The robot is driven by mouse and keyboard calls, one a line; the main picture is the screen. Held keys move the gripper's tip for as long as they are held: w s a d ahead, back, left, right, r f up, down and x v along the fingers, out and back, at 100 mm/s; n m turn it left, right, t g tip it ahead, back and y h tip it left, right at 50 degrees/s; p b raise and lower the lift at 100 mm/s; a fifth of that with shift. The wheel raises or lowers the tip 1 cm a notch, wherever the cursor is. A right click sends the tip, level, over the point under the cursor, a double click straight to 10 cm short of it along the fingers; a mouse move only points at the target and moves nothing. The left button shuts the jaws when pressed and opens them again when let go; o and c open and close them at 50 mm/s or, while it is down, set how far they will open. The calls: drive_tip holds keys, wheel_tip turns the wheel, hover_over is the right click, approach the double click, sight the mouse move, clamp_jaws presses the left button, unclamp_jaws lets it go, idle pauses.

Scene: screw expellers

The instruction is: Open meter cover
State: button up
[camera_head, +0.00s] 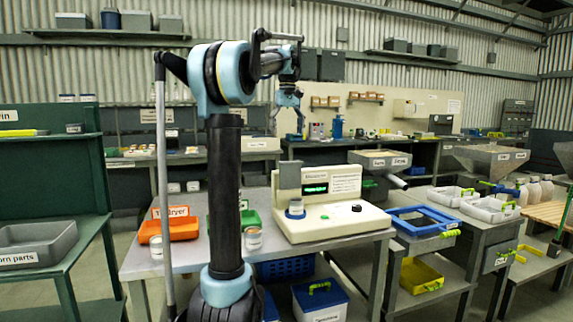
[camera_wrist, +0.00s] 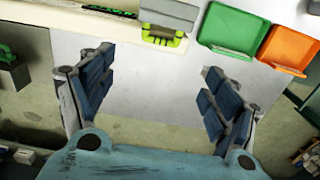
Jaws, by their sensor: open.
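The cream moisture meter (camera_head: 330,222) stands on the metal table, with a lit green display. A grey cover (camera_head: 291,174) is at the upper left of the meter. In the wrist view the cover (camera_wrist: 170,14) is at the top edge, with a yellow-green handle (camera_wrist: 160,40) on its near side. I cannot tell for sure how the cover is hinged. My gripper (camera_head: 289,118) is above the meter, pointing down. In the wrist view my gripper (camera_wrist: 158,64) is open and empty, its fingers apart, with the handle beyond the fingertips and not touched.
A small cup (camera_head: 296,207) sits in a blue ring on the meter. An orange bin (camera_head: 175,228) and a green bin (camera_wrist: 230,30) are left of the meter in the head view. A can (camera_head: 253,240) stands near them.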

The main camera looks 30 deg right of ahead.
approach(290, 175)
drive_tip(key=w+f, duration=0.1)
drive_tip(key=f, duration=0.1)
drive_tip(key=w+d+f, duration=0.1)
drive_tip(key=w, duration=0.1)
drive_tip(key=w+f, duration=0.2)
drive_tip(key=shift+w+d+f, duration=0.15)
drive_tip(key=shift+d+f, duration=0.2)
drive_tip(key=c, duration=1.5)
